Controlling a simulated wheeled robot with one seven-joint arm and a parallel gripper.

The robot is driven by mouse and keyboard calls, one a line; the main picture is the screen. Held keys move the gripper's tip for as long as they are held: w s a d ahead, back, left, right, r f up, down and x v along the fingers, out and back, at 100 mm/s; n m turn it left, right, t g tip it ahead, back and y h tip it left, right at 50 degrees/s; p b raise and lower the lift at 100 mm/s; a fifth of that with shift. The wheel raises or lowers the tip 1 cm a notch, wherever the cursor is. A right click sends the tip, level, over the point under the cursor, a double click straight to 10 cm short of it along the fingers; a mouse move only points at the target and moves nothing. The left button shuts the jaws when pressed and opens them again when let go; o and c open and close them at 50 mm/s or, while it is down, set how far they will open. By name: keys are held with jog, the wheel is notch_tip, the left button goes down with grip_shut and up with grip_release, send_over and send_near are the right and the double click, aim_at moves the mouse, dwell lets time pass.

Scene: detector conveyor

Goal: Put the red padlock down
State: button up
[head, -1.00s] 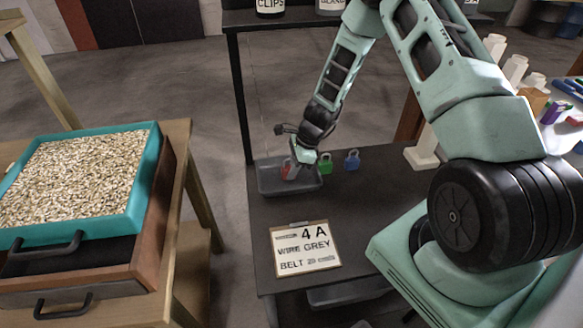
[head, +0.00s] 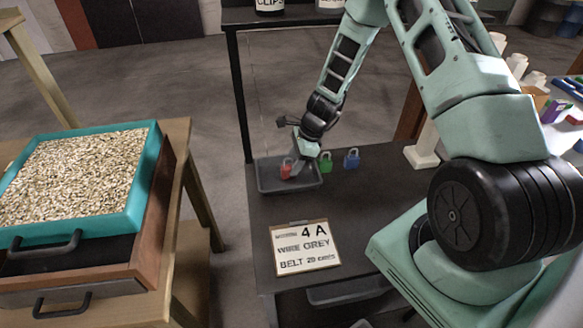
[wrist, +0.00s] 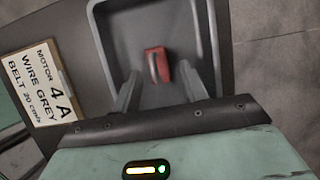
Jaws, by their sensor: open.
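The red padlock (head: 287,169) is in the grey tray (head: 283,187) on the dark table. In the wrist view the padlock (wrist: 157,66) lies inside the tray (wrist: 221,60), its shackle showing, just beyond my fingertips. My gripper (head: 297,170) is at the tray, beside the padlock in the head view. In the wrist view my gripper (wrist: 160,76) is open, with one finger on each side and a gap between the fingers and the padlock. Whether the padlock touches a finger is hard to tell.
A green padlock (head: 326,162) and a blue padlock (head: 351,159) stand right of the tray. A sign card (head: 304,247) lies in front of it. A teal-edged box of pellets (head: 147,190) stands on a wooden table at left. Table between tray and card is clear.

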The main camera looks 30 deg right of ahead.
jog(key=v, duration=1)
jog(key=s+a+r+n+g, duration=0.1)
jog(key=a+r+n, duration=0.2)
jog(key=a, duration=0.2)
jog(key=s+a+r+n, duration=0.1)
jog(key=a+r+n, duration=0.2)
jog(key=a, duration=0.2)
jog(key=s+a+r+n+g, duration=0.1)
jog(key=s+a+r+n, duration=0.4)
jog(key=s+a+n, duration=0.5)
jog(key=s+a+r+n+h, duration=0.1)
jog(key=s+a+r+n, duration=0.1)
jog(key=s+n, duration=0.5)
jog(key=s+a+r+n+h, duration=0.2)
jog(key=s+a+r+n, duration=0.1)
jog(key=s+n, duration=0.4)
jog(key=shift+s+a+r+b, duration=0.2)
jog(key=shift+s+a+b, duration=0.15)
jog(key=shift+s, duration=0.7)
